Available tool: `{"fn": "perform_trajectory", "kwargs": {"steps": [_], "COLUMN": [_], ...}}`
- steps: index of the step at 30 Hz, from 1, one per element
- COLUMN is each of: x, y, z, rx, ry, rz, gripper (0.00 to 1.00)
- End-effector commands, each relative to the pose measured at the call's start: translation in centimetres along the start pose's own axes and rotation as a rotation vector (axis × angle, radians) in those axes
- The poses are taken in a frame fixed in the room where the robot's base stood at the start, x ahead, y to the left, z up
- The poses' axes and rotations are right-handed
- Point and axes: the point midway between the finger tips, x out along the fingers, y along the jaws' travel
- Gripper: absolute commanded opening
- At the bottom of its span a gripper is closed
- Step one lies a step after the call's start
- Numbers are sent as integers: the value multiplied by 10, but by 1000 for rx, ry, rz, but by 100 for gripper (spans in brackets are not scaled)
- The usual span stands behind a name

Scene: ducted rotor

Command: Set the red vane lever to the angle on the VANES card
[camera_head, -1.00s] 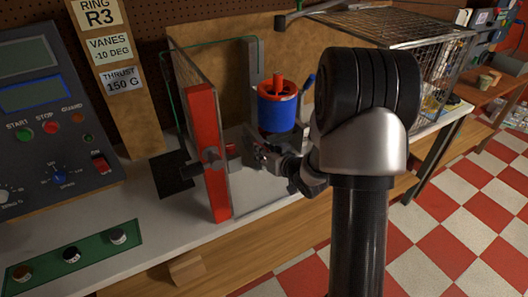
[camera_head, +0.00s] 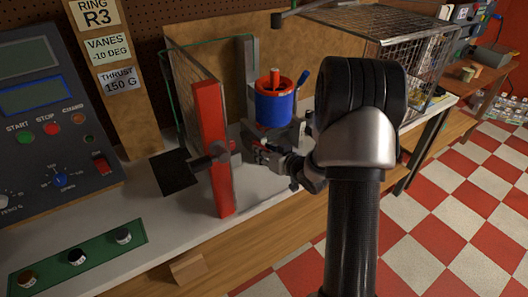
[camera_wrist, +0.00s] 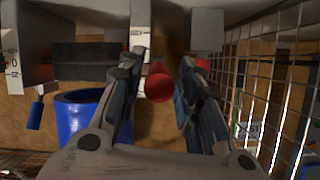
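The VANES card (camera_head: 108,48) reads -10 DEG. In the wrist view a round red end, apparently the red vane lever (camera_wrist: 159,86), shows between the fingers of my gripper (camera_wrist: 160,75). The fingers are apart, one on each side of it; contact is not clear. A white scale strip (camera_wrist: 140,30) stands behind it, its marks too small to read surely. In the head view my gripper (camera_head: 262,154) is below the blue rotor duct (camera_head: 274,109), which has a red rim. My arm hides much of that area, and I cannot make out the lever there.
A wire cage (camera_head: 420,55) stands to the right. The control console (camera_head: 50,110) is at left.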

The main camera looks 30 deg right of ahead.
Motion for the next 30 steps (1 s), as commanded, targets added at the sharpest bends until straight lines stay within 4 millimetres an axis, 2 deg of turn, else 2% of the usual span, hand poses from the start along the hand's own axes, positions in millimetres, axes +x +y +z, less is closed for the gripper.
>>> {"fn": "perform_trajectory", "kwargs": {"steps": [3, 12, 16, 30], "x": [0, -1, -10, -101], "y": [0, 0, 1, 2], "z": [-1, -3, -4, -3], "rx": [-1, -1, -1, -1], "ry": [3, 6, 7, 7], "rz": [0, 0, 2, 4], "gripper": [43, 43, 43, 43]}}
